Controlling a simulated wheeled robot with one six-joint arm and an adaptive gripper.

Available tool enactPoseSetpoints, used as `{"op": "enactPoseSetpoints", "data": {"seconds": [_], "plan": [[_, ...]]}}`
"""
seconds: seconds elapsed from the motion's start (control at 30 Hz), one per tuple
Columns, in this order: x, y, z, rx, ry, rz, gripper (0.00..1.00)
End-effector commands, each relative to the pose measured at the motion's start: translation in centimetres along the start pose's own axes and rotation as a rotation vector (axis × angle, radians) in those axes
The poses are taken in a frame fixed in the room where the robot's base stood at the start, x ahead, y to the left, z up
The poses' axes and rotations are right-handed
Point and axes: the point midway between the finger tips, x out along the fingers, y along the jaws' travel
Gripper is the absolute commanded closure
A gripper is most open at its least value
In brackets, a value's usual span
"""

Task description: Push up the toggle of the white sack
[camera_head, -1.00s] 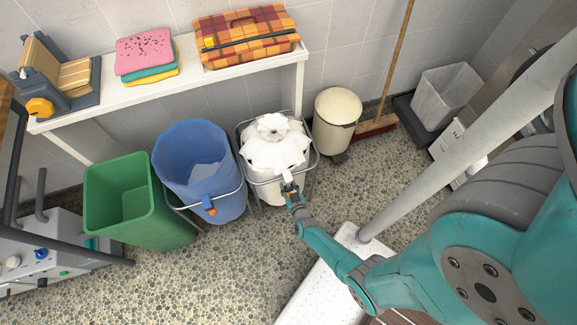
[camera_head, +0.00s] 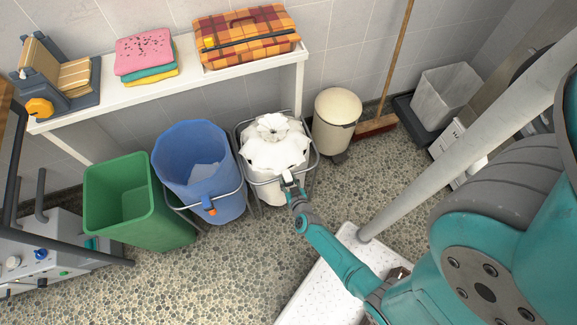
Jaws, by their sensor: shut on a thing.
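The white sack (camera_head: 274,150) hangs in a wire-framed stand, third in the row of bins, with its gathered, ruffled top facing up. Its toggle (camera_head: 288,177) is a small pale piece at the front rim, partly covered by my fingers. My gripper (camera_head: 289,184) is at the front of the sack, shut on the toggle. The fingertips are small in this view and the contact is partly hidden.
A blue bin (camera_head: 185,150) with an orange catch stands left of the sack, then a green bin (camera_head: 110,190). A cream bin (camera_head: 335,108) stands close on the right. A white shelf (camera_head: 150,93) runs behind. Pebbled floor (camera_head: 235,255) is open in front.

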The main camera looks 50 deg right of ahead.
Motion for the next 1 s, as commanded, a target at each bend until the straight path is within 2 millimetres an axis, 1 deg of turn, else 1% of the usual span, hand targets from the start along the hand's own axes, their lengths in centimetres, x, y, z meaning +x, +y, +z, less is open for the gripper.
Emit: {"op": "enactPoseSetpoints", "data": {"seconds": [0.23,0.27,0.3,0.37,0.77,0.87,1.0], "plan": [[0.1,0.2,-0.2,0.002,0.005,0.006,1.00],[0.1,0.2,-0.2,0.002,0.005,0.006,0.57],[0.1,0.2,-0.2,0.002,0.005,0.006,0.47],[0.1,0.1,-0.1,0.002,0.004,0.005,0.33],[-0.2,0.0,0.0,0.000,0.001,0.001,0.33],[-0.8,0.0,0.0,-0.001,0.001,0.001,0.33],[-2.1,0.0,0.1,0.000,0.001,0.000,0.33]]}}
